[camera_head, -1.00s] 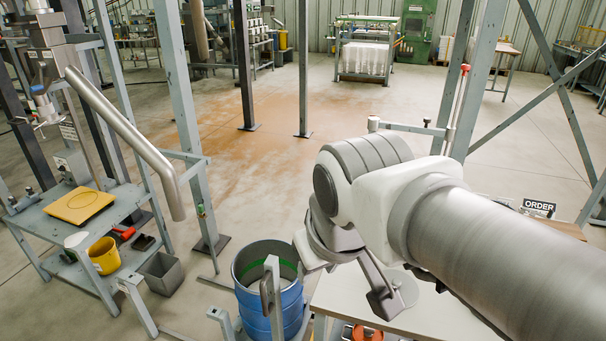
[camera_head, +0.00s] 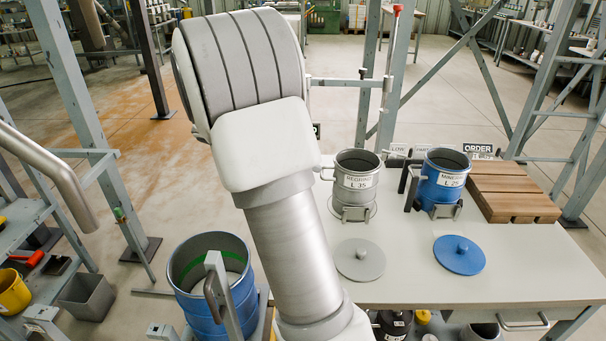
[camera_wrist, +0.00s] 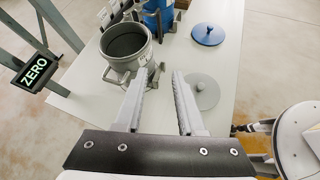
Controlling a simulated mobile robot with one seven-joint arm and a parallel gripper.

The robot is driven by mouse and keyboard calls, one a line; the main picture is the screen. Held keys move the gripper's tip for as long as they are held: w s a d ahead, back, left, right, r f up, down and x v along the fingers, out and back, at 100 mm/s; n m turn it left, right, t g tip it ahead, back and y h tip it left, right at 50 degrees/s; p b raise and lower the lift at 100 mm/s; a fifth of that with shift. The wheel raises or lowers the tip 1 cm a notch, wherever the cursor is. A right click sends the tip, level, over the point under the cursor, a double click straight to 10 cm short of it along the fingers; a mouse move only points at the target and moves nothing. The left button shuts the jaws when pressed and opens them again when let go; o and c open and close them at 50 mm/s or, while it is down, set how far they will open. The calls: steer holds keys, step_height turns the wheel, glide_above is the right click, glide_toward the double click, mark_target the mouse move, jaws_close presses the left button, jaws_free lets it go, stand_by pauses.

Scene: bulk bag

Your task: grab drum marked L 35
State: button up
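The grey drum marked L 35 (camera_head: 358,181) stands upright and open-topped on the white table, left of a blue drum marked L 25 (camera_head: 443,177). In the wrist view the grey drum (camera_wrist: 128,58) is left of centre, with dark contents and a bracket handle on its near side. My gripper (camera_wrist: 158,82) is open and empty. Its left finger overlaps the drum's near right side in that view; I cannot tell whether they touch. In the head view the gripper is hidden behind my arm.
A grey lid (camera_head: 360,259) and a blue lid (camera_head: 459,254) lie in front of the drums on the table (camera_head: 420,280). A wooden slatted block (camera_head: 513,191) is at right. A large blue barrel (camera_head: 212,285) stands left of the table. A ZERO sign (camera_wrist: 35,70) shows in the wrist view.

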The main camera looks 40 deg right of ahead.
mark_target(352, 185)
steer(key=d+f+b, duration=0.1)
steer(key=d+f, duration=0.2)
steer(key=d, duration=0.3)
steer(key=s+d+f+n+h+b, duration=0.1)
steer(key=d+f, duration=0.2)
steer(key=d, duration=0.3)
steer(key=s+d+f+h+b, duration=0.1)
steer(key=d+f, duration=0.2)
steer(key=d, duration=0.3)
steer(key=shift+s+d+f+n+g+b, duration=0.1)
steer(key=shift+s+n+g+b, duration=0.1)
steer(key=shift+n+g+b, duration=0.15)
jaws_close()
stand_by(0.9)
